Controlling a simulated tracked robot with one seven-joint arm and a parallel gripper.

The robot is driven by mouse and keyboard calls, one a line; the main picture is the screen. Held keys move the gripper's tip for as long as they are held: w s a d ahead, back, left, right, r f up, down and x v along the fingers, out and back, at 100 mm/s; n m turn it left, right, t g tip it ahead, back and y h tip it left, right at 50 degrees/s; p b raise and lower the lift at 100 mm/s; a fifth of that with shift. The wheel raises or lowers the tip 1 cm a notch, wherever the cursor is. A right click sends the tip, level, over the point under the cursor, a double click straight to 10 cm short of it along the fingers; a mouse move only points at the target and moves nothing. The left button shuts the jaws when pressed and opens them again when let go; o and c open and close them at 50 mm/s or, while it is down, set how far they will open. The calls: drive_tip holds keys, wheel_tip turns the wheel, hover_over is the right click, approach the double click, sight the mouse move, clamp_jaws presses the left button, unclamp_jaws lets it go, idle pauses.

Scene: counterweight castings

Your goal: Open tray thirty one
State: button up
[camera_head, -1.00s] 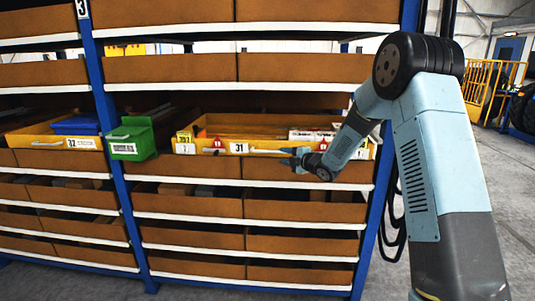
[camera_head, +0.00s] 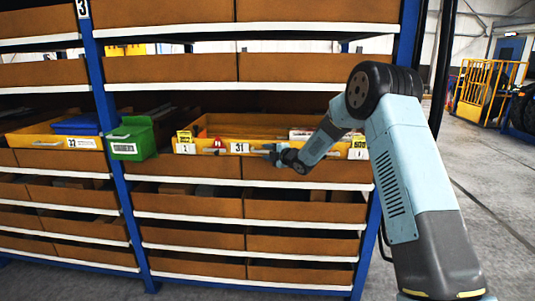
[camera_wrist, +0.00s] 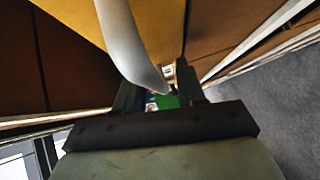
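Tray thirty one is a yellow tray (camera_head: 222,147) on the middle shelf, with a white "31" label on its front. Its inside shows partly from above. My gripper (camera_head: 270,153) is at the tray's front, just right of the label. In the wrist view the yellow tray front (camera_wrist: 158,28) is close, and a grey curved handle (camera_wrist: 126,45) runs down to the space between my fingers. My gripper (camera_wrist: 160,92) is open, its fingers apart. I cannot tell whether either finger touches the handle.
A green bin (camera_head: 133,139) hangs at the blue rack post, left of the tray. Another yellow tray (camera_head: 62,141) with a blue box stands further left. White shelf edges run below. Grey floor (camera_head: 480,190) is free at right.

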clamp_jaws()
drive_tip(key=shift+s+a, duration=0.15)
idle(0.4)
